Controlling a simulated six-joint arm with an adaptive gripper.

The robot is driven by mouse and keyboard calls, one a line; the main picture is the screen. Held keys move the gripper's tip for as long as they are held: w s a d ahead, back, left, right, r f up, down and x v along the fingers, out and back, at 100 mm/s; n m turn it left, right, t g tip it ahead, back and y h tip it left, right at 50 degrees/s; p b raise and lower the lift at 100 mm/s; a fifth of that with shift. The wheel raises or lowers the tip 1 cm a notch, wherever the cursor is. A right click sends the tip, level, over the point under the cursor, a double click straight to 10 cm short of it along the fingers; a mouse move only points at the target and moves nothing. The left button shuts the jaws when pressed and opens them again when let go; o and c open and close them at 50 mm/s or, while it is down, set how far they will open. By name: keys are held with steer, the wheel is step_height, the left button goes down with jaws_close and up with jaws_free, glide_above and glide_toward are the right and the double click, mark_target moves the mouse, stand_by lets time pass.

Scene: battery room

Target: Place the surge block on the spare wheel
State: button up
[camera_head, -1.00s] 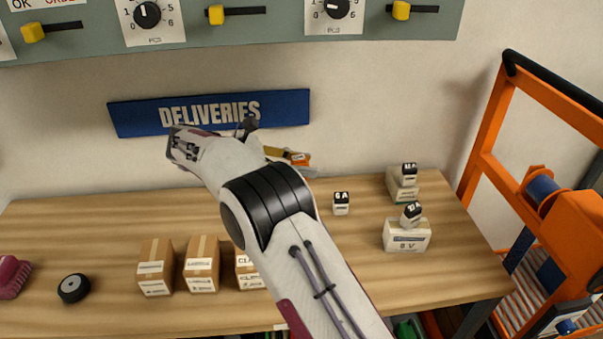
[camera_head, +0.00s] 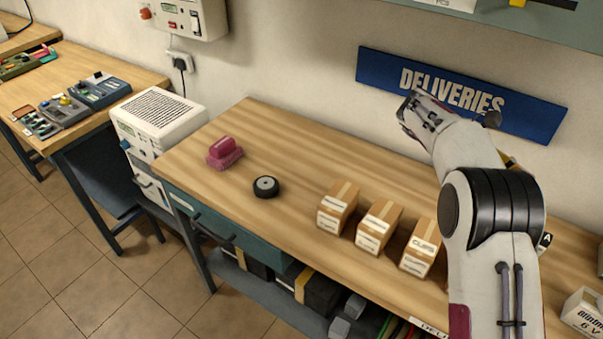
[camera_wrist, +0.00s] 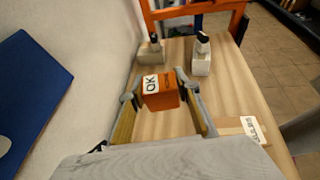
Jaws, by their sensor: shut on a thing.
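The spare wheel (camera_head: 266,187), a small black wheel with a grey hub, lies flat on the wooden bench in the head view, left of the cardboard boxes. An orange block with a white "OK" label (camera_wrist: 160,94), which I take as the surge block, is between the fingers of my gripper (camera_wrist: 157,88) in the wrist view. My gripper is shut on it. In the head view my arm hides the block and most of the gripper, to the right of the wheel. The wheel is not in the wrist view.
Several cardboard boxes (camera_head: 372,229) stand in a row along the bench (camera_head: 300,145), between the wheel and my arm. A maroon stamp-like object (camera_head: 224,152) sits left of the wheel. The blue DELIVERIES sign (camera_head: 380,72) is behind my arm. Bench behind the wheel is clear.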

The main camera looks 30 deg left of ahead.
steer(key=s+a+r+n+t+y, duration=0.1)
steer(key=s+a+n+t, duration=0.1)
steer(key=a, duration=0.6)
steer(key=s+a+r+n+t, duration=0.1)
steer(key=a+n+t, duration=0.1)
steer(key=a, duration=0.5)
steer(key=n+t+y, duration=0.6)
steer(key=n+y, duration=1.1)
steer(key=y, duration=0.1)
glide_above(266, 182)
step_height(266, 182, down, 6)
steer(key=shift+f, duration=0.2)
steer(key=shift+f, duration=0.15)
steer(key=shift+m+h, duration=0.3)
steer(key=shift+f, duration=3)
steer(key=shift+f, duration=1.85)
